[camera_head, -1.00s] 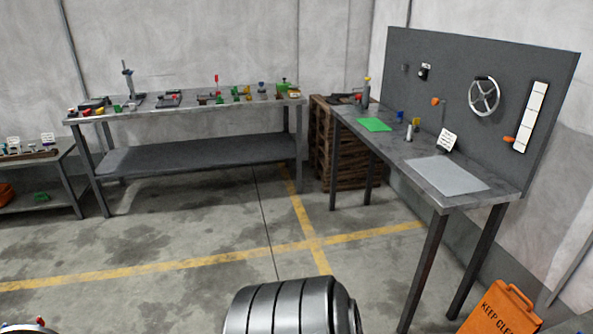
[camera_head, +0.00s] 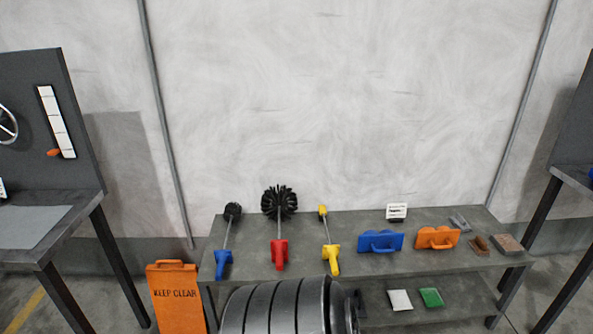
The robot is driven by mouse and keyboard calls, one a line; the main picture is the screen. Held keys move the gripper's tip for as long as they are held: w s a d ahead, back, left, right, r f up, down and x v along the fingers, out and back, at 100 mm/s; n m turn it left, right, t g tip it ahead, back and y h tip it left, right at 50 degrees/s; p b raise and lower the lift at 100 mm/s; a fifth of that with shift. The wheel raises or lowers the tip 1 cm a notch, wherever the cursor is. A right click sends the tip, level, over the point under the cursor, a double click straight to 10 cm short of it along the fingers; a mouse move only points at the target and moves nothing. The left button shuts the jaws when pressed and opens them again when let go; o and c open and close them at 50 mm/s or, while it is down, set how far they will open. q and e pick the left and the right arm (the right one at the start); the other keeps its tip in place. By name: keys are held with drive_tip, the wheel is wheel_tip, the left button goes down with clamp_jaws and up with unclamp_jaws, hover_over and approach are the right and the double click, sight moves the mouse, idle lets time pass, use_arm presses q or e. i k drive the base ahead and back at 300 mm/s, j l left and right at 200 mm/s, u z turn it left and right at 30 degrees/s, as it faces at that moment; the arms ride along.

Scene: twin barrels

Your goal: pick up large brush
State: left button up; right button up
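The large brush (camera_head: 279,205) has a round black bristle head and a red handle. It lies on the grey table (camera_head: 360,222) between two smaller brushes, its head toward the wall and its handle toward me. A smaller black-headed brush (camera_head: 228,238) with a blue handle lies to its left. A yellow brush (camera_head: 328,240) with a small head lies to its right. Neither of my grippers shows in the head view.
A ribbed metal cylinder (camera_head: 285,306) is in front. Other tables flank both sides.

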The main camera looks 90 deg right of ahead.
sight(279, 250)
drive_tip(key=z, duration=2.65)
